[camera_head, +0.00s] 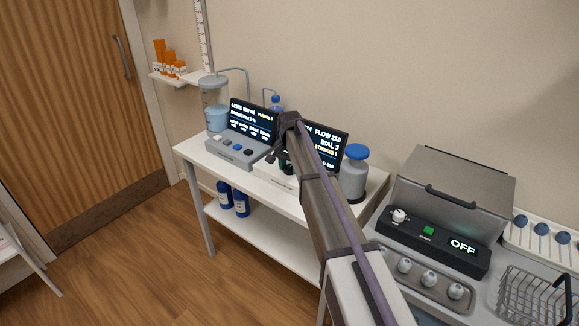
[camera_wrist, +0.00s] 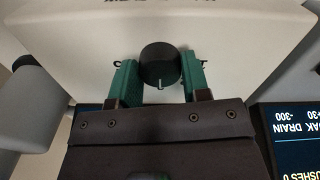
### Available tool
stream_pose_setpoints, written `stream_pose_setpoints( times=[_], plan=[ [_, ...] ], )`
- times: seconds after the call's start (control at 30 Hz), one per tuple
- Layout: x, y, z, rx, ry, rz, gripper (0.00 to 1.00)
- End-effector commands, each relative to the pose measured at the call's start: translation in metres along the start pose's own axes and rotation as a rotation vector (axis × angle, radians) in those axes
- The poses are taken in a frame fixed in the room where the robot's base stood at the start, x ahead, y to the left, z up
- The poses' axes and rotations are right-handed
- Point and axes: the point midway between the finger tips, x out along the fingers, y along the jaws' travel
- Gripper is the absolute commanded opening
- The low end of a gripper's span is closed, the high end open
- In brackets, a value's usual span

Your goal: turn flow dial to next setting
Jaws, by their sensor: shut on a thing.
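In the wrist view, the round black flow dial (camera_wrist: 157,62) sits on a white panel (camera_wrist: 75,45), its pale pointer mark facing the bottom of the picture. My gripper (camera_wrist: 160,76) has its green fingers on either side of the dial, shut on it. In the head view, my gripper (camera_head: 286,167) is low at the front of the white flow unit (camera_head: 266,173), and my arm and gripper hide the dial. The screen (camera_head: 328,143) behind reads FLOW 210 and DIAL 3, partly covered by my arm.
A grey control box (camera_head: 238,151) with buttons stands left of the flow unit on the white table (camera_head: 189,149). A grey bottle with a blue cap (camera_head: 354,175) stands close on the right. A grey lidded machine (camera_head: 452,200) and a wire basket (camera_head: 533,298) are farther right.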

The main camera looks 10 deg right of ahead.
Motion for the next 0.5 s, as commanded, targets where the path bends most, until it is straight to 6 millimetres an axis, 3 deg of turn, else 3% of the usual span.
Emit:
stream_pose_setpoints(
  times=[0.37,0.4,0.5],
  plan=[
    [0.0002,0.0003,0.0004,0.003,-0.001,0.001,0.19],
    [0.0002,0.0003,0.0004,0.003,-0.001,0.001,0.47],
    [0.0001,0.0002,0.0003,0.003,-0.001,0.000,0.56]
  ],
)
